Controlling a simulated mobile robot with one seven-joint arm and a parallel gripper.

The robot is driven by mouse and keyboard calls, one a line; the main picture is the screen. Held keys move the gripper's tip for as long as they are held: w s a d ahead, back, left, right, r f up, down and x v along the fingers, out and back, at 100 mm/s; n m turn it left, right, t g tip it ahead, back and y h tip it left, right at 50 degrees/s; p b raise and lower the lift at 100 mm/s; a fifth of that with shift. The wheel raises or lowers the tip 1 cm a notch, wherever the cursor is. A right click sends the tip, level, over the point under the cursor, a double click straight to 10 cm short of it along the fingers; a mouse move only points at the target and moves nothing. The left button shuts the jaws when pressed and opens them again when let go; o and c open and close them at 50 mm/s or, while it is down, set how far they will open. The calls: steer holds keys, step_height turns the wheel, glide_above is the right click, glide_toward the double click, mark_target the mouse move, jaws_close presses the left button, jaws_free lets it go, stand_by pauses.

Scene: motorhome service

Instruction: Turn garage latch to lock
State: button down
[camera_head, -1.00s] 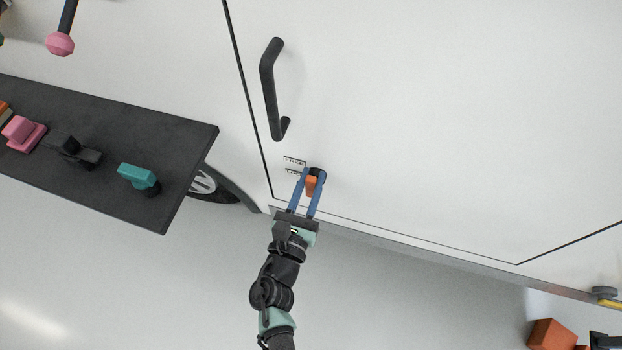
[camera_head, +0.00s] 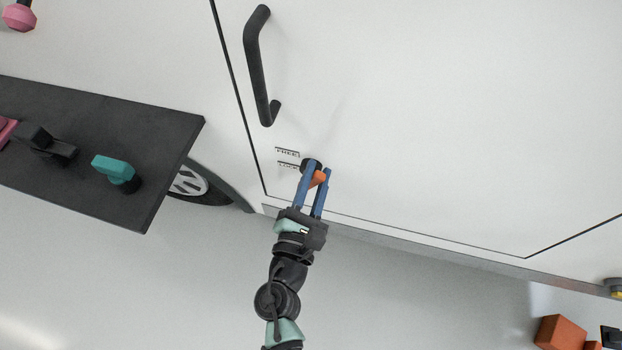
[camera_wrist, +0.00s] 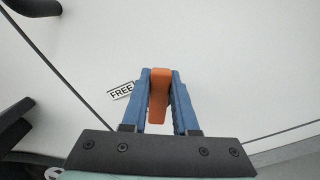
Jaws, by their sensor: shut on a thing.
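The garage latch is an orange lever (camera_head: 319,178) on a dark round base (camera_head: 311,164) low on the white garage door (camera_head: 420,120). Two small labels, FREE (camera_head: 287,152) and LOCK (camera_head: 288,165), sit just left of it. My gripper (camera_head: 319,176) is at the latch, its blue fingers on either side of the lever. In the wrist view the orange lever (camera_wrist: 158,95) stands between the fingers, and the FREE label (camera_wrist: 121,91) shows to their left. The fingers are shut on the lever and hide part of it and of its base.
A black bar handle (camera_head: 258,68) stands out above the latch. At left a dark shelf (camera_head: 165,170) carries a teal knob (camera_head: 113,168) and other fittings. A wheel (camera_head: 190,182) shows behind it. An orange block (camera_head: 558,333) lies at bottom right.

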steer(key=m+b, duration=0.1)
steer(key=f+m+b, duration=0.1)
steer(key=d+m+b, duration=0.1)
steer(key=shift+s+f+m+b, duration=0.15)
steer(key=shift+f+m+b, duration=0.1)
steer(key=shift+m+b, duration=0.15)
steer(key=m+b, duration=0.2)
steer(key=b, duration=0.1)
steer(key=shift+s+d+f+m, duration=0.1)
steer(key=shift+d+f+m, duration=0.15)
steer(key=shift+f+m, duration=0.15)
steer(key=shift+d+f+m+b, duration=0.1)
steer(key=shift+f+m+b, duration=0.15)
steer(key=shift+m+b, duration=0.6)
steer(key=shift+d+f+m+b, duration=0.1)
steer(key=shift+f+m+b, duration=0.1)
steer(key=shift+m+b, duration=0.7)
steer(key=shift+f+m+b, duration=0.25)
steer(key=shift+m+b, duration=0.55)
steer(key=shift+m, duration=0.05)
steer(key=c, duration=0.7)
jaws_free()
steer(key=shift+s, duration=0.15)
